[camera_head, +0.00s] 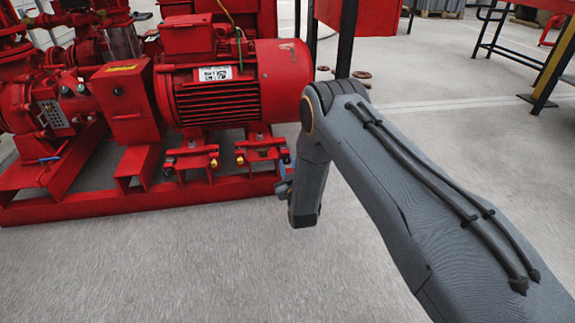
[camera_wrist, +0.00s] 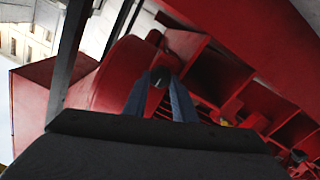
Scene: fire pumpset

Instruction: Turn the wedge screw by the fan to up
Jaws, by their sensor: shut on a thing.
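In the wrist view my gripper (camera_wrist: 160,88) has two blue-grey fingers, one on each side of a dark round head, the wedge screw (camera_wrist: 161,76). The fingers are closed on it, in front of red metalwork. In the head view my gripper (camera_head: 284,187) shows as small blue-grey parts beside the right end of the red base frame, low by the motor's right end. Its fingertips are partly hidden by my wrist. The red motor (camera_head: 240,85) stands on that frame. I cannot tell the screw's up or down position.
The red base frame (camera_head: 100,208) runs along the left, with clamp blocks (camera_head: 262,148) under the motor. A dark post (camera_head: 346,40) stands behind my arm. Red tables with black and yellow legs (camera_head: 548,70) are at the right. The grey floor in front is clear.

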